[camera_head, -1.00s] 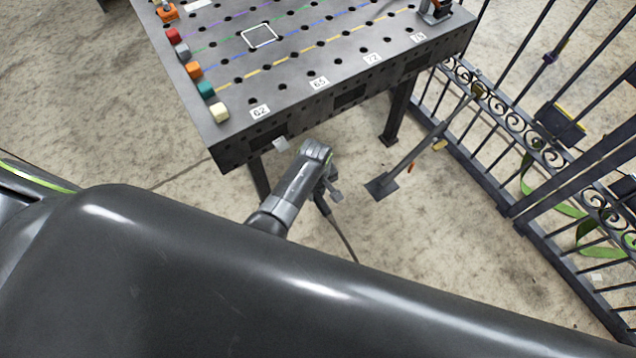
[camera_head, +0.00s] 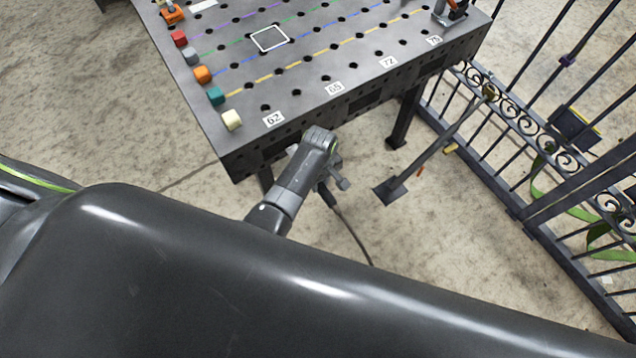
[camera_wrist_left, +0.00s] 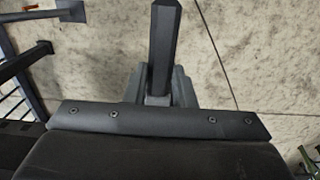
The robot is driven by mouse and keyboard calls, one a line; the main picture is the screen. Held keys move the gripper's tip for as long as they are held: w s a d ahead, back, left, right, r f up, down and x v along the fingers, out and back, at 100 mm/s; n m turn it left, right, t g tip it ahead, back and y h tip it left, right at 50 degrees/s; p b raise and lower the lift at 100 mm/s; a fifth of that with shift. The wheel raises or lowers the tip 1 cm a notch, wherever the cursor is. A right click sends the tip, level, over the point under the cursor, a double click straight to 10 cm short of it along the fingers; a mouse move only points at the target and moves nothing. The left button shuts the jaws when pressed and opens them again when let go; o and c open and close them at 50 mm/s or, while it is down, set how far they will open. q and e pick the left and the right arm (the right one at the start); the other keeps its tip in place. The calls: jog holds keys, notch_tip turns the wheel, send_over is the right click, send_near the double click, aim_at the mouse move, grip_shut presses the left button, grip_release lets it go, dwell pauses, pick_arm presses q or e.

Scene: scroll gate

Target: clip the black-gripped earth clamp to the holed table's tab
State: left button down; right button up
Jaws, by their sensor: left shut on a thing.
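The holed table (camera_head: 330,60) stands at the top of the head view. Its tab, pale on the front side near label 62 in the earlier frame, is now mostly hidden behind my left arm. My left gripper (camera_head: 337,178) hangs below and in front of the table's front edge, partly hidden by its wrist. In the left wrist view my left gripper (camera_wrist_left: 160,92) is shut on a black bar-like grip (camera_wrist_left: 164,45), which appears to be the earth clamp's. The clamp's jaws cannot be made out. My right gripper is out of view.
A dark cable (camera_head: 352,235) trails from the gripper to the concrete floor. A slanted brace with a foot plate (camera_head: 388,192) and an iron gate (camera_head: 540,140) stand to the right. Coloured blocks (camera_head: 203,75) line the table's left edge.

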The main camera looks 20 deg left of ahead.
pick_arm(q)
jog(key=shift+w+a, duration=0.3)
jog(key=shift+a, duration=0.05)
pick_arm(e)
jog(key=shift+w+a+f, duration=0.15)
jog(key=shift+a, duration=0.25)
pick_arm(q)
jog(key=shift+d+r, duration=0.1)
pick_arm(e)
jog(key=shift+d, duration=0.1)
pick_arm(q)
jog(key=shift+p, duration=0.5)
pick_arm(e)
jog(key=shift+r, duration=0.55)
pick_arm(q)
jog(key=shift+w+a, duration=0.1)
jog(key=shift+a, duration=0.1)
jog(key=shift+w+a, duration=0.4)
jog(key=shift+a, duration=0.15)
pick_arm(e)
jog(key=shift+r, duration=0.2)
pick_arm(q)
jog(key=shift+w+a, duration=0.25)
jog(key=shift+a, duration=0.05)
dwell(0.4)
